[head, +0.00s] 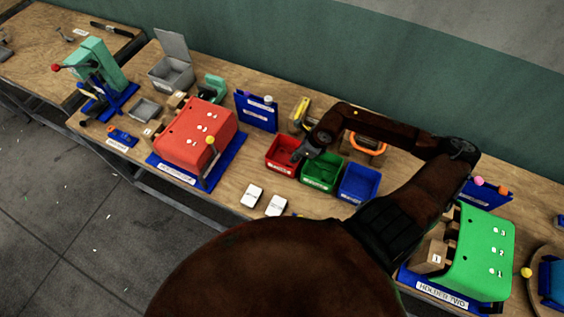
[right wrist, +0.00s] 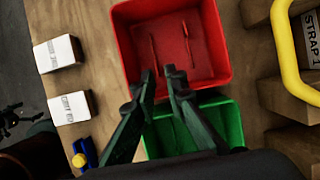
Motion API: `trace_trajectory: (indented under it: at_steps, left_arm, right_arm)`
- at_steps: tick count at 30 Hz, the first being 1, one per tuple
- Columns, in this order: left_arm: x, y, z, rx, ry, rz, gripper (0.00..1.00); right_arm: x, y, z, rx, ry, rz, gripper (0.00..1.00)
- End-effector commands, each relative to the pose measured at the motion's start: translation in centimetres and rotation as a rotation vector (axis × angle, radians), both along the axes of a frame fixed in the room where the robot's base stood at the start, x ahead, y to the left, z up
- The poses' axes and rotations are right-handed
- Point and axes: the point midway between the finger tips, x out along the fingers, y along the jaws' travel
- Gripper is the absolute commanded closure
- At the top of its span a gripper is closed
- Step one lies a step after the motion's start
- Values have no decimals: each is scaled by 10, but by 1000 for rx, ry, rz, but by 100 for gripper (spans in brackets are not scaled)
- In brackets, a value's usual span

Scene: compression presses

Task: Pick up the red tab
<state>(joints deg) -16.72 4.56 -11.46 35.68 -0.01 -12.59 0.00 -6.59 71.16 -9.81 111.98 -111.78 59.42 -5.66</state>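Two thin dark red strips, which look like red tabs, are in the red bin; one (right wrist: 153,48) is just ahead of my fingertips and the other (right wrist: 187,30) is farther right. The red bin (right wrist: 130,50) also shows in the head view (head: 281,149), where the strips are too small to make out. My right gripper (right wrist: 161,74) is over the red bin's near part, its fingers narrowly apart with nothing visible between them. It shows at the red bin in the head view (head: 303,151). A dark jointed shape at the right wrist view's left edge may be my left gripper.
A green bin (head: 321,173) and a blue bin (head: 358,184) stand beside the red one. Two white labelled blocks (right wrist: 58,54) (right wrist: 70,107) lie nearby. A red press (head: 196,134) is left, a green press (head: 478,257) right. A yellow-handled strap holder (right wrist: 284,55) is close by.

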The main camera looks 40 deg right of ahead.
Motion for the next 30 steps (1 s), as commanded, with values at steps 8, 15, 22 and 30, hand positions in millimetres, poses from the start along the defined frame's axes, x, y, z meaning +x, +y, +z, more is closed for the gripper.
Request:
trace_trajectory:
  at_steps: [8, 15, 22, 30]
  left_arm:
    - [-23, 1, 2, 1, 27, 7, 0]
    - [-15, 1, 13, 1, 18, 3, 0]
    - [-3, 0, 17, 0, 1, 2, 0]
    - [-3, 0, 17, 0, 2, 2, 0]
  right_arm:
    - [7, 6, -22, 4, 4, 0, 88]
    - [16, 16, -47, 6, 6, 1, 88]
    - [24, 20, -71, 2, 7, 4, 88]
    - [24, 20, -73, 1, 7, 5, 90]
